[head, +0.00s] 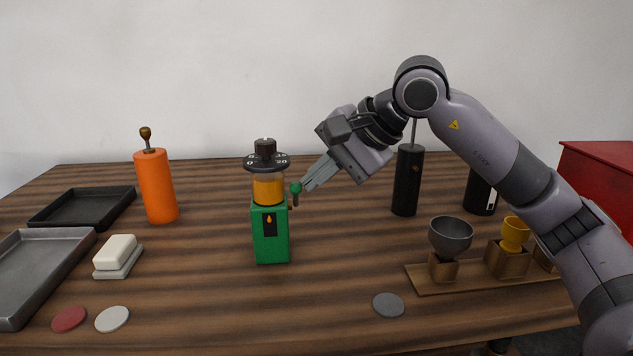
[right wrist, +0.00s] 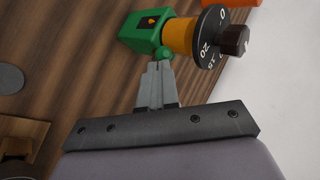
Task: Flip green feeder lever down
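The green feeder (head: 270,240) stands upright on the table, with an amber section (head: 268,189) and a black numbered dial on top. Its lever (head: 296,188) is on the right side, a short stem with a green ball knob at the top, pointing up. My right gripper (head: 306,186) reaches in from the right with its fingertips close beside the knob. In the right wrist view the fingers (right wrist: 157,66) lie together, shut, with nothing seen between them. The knob (right wrist: 164,54) is just past their tips; I cannot tell whether they touch. My left gripper is not in view.
An orange grinder (head: 156,186) and a white block on a grey base (head: 118,256) stand left, near dark trays (head: 85,207). A black bottle (head: 407,182) and a wooden rack (head: 480,283) with cups are right. A grey disc (head: 388,305) lies front. Table before the feeder is clear.

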